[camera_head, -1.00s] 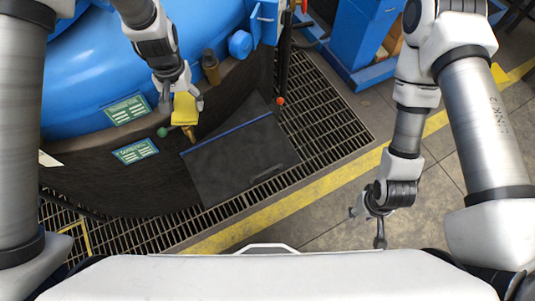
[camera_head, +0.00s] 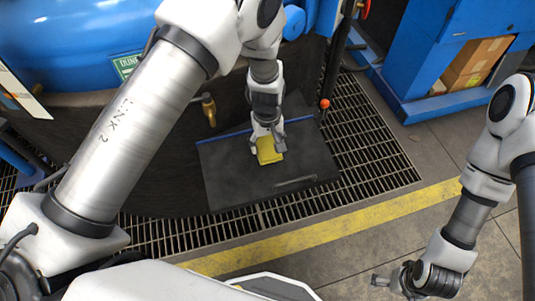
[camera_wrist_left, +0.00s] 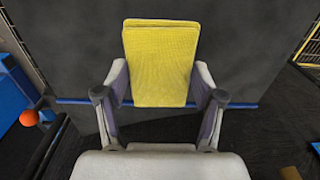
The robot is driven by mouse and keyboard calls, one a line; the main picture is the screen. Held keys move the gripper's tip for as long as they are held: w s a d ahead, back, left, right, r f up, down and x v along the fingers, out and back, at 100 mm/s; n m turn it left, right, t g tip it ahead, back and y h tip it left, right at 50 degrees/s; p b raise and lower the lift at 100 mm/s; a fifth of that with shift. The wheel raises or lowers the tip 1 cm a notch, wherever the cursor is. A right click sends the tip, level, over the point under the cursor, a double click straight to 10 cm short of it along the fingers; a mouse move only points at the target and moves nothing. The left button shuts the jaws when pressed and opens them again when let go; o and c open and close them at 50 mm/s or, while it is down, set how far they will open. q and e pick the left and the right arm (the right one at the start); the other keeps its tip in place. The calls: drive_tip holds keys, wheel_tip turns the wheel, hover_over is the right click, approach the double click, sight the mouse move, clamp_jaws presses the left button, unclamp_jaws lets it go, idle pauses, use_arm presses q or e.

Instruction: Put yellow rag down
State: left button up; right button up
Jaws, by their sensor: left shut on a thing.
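The yellow rag (camera_head: 269,151) is a folded yellow pad between the fingers of my left gripper (camera_head: 268,145), over the dark flat panel (camera_head: 235,182) with a blue edge. In the left wrist view the rag (camera_wrist_left: 161,62) fills the space between the two fingertips of my left gripper (camera_wrist_left: 160,100), with the dark panel (camera_wrist_left: 255,60) behind it. My left gripper is shut on the rag. I cannot tell whether the rag touches the panel. My right gripper (camera_head: 393,283) is at the lower right above the floor, its fingers spread and empty.
A blue tank (camera_head: 80,45) stands at the back left, with a brass valve (camera_head: 209,110) on the dark wall below it. A post with an orange ball (camera_head: 324,103) stands right of the panel. A blue shelf holds cardboard boxes (camera_head: 474,62). Floor grating (camera_head: 365,150) surrounds the panel.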

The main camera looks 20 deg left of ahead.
sight(267, 152)
use_arm(q)
drive_tip(key=shift+f, duration=2.15)
drive_tip(key=o, duration=1.2)
drive_tip(key=shift+o, duration=0.2)
wheel_tip(267, 152, up, 12)
drive_tip(key=shift+r, duration=0.15)
